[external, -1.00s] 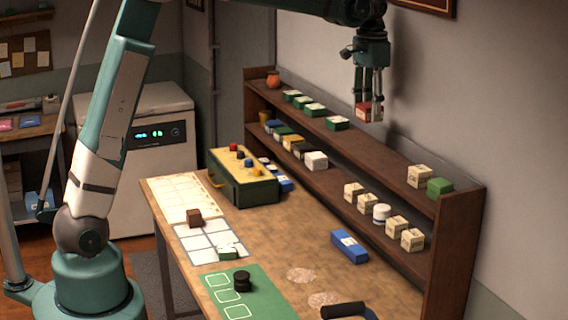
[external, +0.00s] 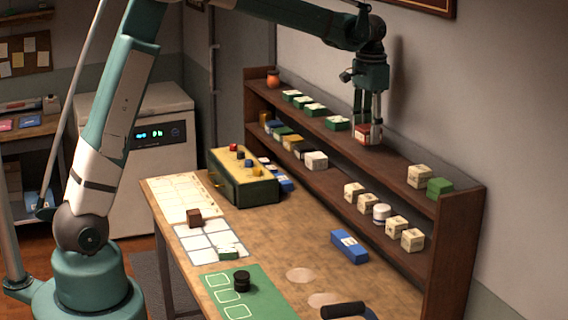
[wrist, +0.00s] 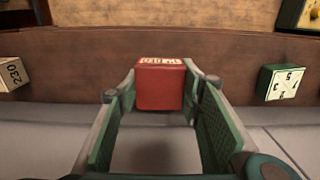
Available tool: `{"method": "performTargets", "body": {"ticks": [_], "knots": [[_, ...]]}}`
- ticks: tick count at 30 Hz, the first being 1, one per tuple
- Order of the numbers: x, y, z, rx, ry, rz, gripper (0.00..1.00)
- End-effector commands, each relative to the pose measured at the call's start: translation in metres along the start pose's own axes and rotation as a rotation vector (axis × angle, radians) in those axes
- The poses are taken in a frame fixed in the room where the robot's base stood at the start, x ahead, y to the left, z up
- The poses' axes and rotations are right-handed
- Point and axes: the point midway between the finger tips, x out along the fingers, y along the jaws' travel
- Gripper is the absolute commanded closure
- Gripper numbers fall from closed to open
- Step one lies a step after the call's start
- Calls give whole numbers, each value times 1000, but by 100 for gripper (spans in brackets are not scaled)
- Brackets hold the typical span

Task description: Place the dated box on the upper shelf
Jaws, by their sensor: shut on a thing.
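The dated box is red with a pale printed label on one face. In the external view the box (external: 368,134) is between my fingertips at the upper shelf (external: 398,157). In the wrist view the red box (wrist: 160,88) sits between the two green finger pads, its label facing the far side. My gripper (external: 368,122) points down and is shut on it. The box is at or very close to the shelf top; I cannot tell whether it touches. My gripper also shows in the wrist view (wrist: 160,100).
On the upper shelf, a green-and-white box (external: 337,123) stands to the left, and a cream box (external: 419,176) and a green box (external: 439,187) to the right. Shelf space beside the red box is clear. The lower shelf holds several boxes. A blue box (external: 349,246) lies on the table.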

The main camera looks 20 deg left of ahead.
Motion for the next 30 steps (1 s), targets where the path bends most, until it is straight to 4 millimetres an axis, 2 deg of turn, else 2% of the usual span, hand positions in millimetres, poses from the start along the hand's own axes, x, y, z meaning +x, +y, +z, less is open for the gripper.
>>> {"method": "performTargets", "body": {"ticks": [3, 7, 21, 22, 25, 30], "knots": [[14, 0, 0, 0, 0, 0, 77], [22, 0, 0, 0, 0, 0, 77], [28, 0, 0, 0, 0, 0, 77], [28, 0, 0, 0, 0, 0, 62], [27, 0, 0, 0, 0, 0, 49], [27, 0, 0, 0, 0, 0, 49]]}}
